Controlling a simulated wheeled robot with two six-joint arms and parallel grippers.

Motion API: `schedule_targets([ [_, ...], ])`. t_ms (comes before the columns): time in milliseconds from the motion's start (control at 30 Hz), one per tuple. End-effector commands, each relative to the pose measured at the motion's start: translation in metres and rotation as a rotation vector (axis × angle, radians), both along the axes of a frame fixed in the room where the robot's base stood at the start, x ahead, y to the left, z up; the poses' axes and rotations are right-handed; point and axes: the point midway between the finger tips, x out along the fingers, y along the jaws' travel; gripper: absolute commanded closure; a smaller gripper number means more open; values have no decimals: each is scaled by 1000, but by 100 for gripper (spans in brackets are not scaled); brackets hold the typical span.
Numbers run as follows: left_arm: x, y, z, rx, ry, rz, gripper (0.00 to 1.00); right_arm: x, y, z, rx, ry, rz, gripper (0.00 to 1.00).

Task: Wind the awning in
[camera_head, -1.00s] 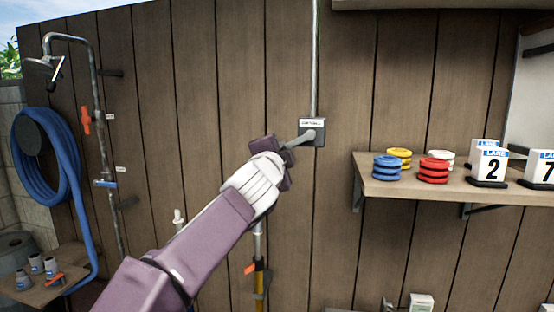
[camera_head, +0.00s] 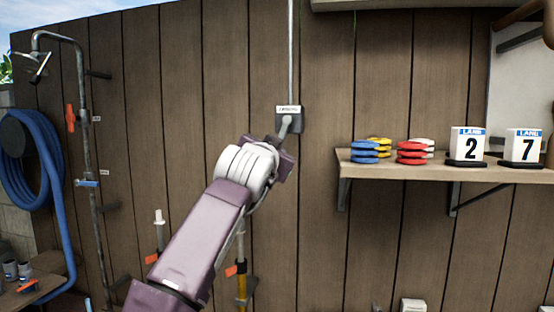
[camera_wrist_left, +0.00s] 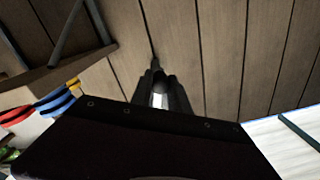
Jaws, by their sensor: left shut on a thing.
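The awning winder is a small dark box (camera_head: 290,119) with a white label, fixed to the plank wall below a vertical grey rod (camera_head: 290,60). A short grey crank arm (camera_head: 284,128) comes from the box and points down, slightly left. My left gripper (camera_head: 274,156) is at the outer end of the crank, just below the box, and hides the crank's handle in the head view. In the left wrist view its fingers (camera_wrist_left: 161,90) are closed around a pale handle (camera_wrist_left: 159,98). The label is too small to read. The awning cannot be made out. My right gripper is not in view.
To the right, a wall shelf (camera_head: 400,167) holds coloured discs (camera_head: 411,153) and lane number blocks (camera_head: 467,146). To the left are a shower pipe (camera_head: 92,150) and a coiled blue hose (camera_head: 33,160). A yellow-handled pole (camera_head: 241,285) stands below my arm.

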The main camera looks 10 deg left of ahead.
Motion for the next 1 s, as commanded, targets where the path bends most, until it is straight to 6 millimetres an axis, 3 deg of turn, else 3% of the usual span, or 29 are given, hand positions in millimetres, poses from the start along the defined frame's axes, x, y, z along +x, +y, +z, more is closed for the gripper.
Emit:
schedule_targets([
  [667,1,1,-6,-48,10,-3,100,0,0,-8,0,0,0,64],
  [700,1,1,-6,-48,10,-3,68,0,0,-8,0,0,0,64],
  [733,1,1,-5,-48,10,-3,60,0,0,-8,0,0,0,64],
  [1000,0,1,-3,-49,5,-4,57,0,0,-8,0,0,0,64],
])
